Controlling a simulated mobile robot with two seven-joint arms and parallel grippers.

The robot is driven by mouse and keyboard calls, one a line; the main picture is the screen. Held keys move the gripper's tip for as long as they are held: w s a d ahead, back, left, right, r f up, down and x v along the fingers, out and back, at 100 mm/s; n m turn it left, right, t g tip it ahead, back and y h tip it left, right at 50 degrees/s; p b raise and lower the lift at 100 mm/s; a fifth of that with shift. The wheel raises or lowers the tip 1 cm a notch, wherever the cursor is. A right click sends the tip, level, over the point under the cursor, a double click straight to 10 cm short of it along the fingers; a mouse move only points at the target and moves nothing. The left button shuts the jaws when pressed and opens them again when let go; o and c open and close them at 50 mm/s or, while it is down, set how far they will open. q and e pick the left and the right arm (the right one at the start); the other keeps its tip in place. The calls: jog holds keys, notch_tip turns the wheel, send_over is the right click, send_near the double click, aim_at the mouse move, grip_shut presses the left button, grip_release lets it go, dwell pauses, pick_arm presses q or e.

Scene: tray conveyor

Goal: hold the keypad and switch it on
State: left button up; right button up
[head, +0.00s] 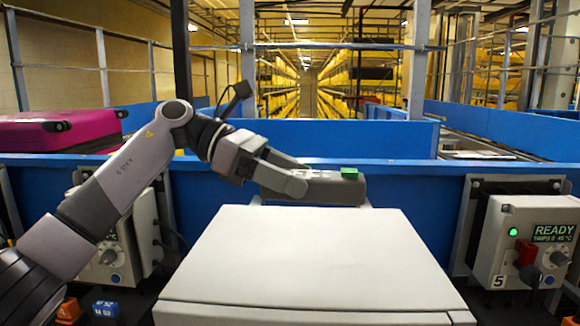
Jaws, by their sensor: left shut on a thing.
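The keypad (338,190) is a dark grey, elongated box with a green button (349,173) on top near its right end. It lies sideways just beyond the white surface, in front of the blue wall. My left gripper (302,181) reaches in from the left and is shut on the keypad, its fingers covering part of the middle and left. Small light marks show on the top beside the fingers. Whether the keypad is on cannot be told. My right gripper is not in view.
A white box-like surface (310,255) fills the front middle, its top bare. A blue conveyor wall (420,175) runs behind. A control box (505,245) reading READY stands at right; another (108,262) stands at left. A magenta suitcase (50,132) lies at far left.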

aim_at(290, 254)
pick_arm(q)
jog(key=shift+f+b, duration=2.4)
jog(key=shift+f, duration=2.25)
jog(key=shift+f, duration=0.2)
jog(key=shift+f, duration=0.25)
jog(key=o, duration=1)
jog(key=c, duration=1)
